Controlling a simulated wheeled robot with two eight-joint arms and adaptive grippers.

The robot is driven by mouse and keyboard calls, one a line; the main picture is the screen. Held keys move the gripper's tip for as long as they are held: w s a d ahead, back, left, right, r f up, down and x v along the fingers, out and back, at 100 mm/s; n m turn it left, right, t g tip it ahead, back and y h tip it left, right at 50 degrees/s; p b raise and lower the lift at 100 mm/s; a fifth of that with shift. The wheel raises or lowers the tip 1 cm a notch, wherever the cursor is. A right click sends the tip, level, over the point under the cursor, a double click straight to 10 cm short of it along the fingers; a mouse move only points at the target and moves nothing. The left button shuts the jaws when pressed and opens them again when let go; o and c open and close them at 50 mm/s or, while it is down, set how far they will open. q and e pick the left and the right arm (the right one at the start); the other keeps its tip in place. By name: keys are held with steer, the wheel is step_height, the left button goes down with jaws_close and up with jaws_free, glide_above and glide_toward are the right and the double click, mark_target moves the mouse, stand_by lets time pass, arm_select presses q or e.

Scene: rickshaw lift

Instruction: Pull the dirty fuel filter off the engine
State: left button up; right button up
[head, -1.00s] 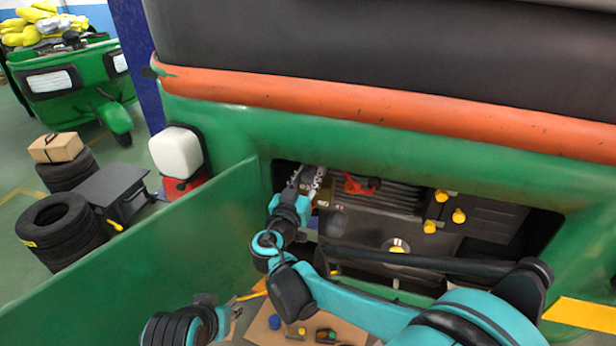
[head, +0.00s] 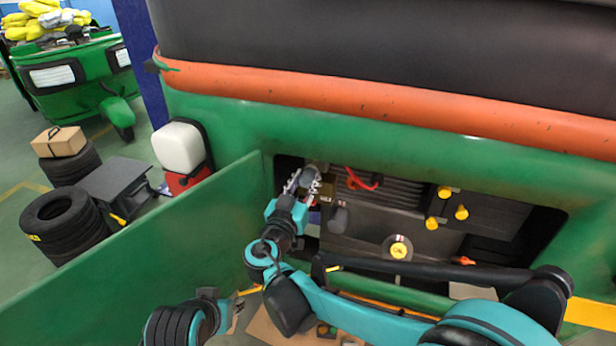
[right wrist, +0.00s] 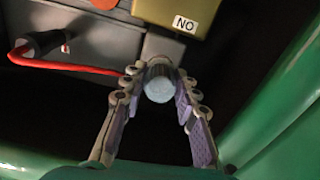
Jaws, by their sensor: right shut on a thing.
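The fuel filter is a grey cylinder (head: 309,174) at the upper left of the open engine bay. In the right wrist view its pale round end (right wrist: 158,89) faces the camera. My right gripper (head: 304,180) is shut on it, with one finger on each side, as the right wrist view also shows (right wrist: 160,95). I cannot tell whether the filter is still joined to the grey part behind it. My left gripper (head: 235,308) is low in the head view, apart from the engine; its finger opening is unclear.
An olive block marked NO (right wrist: 178,16) and a red cable (right wrist: 75,67) are close to the right gripper. The engine (head: 385,222) has yellow caps. The green bay edge (right wrist: 290,120) and side panel (head: 150,255) bound the space. Tires (head: 65,222) stand at left.

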mark_target(304, 185)
steer(key=shift+s+a, duration=0.1)
steer(key=shift+s, duration=0.3)
steer(key=shift+v, duration=2.45)
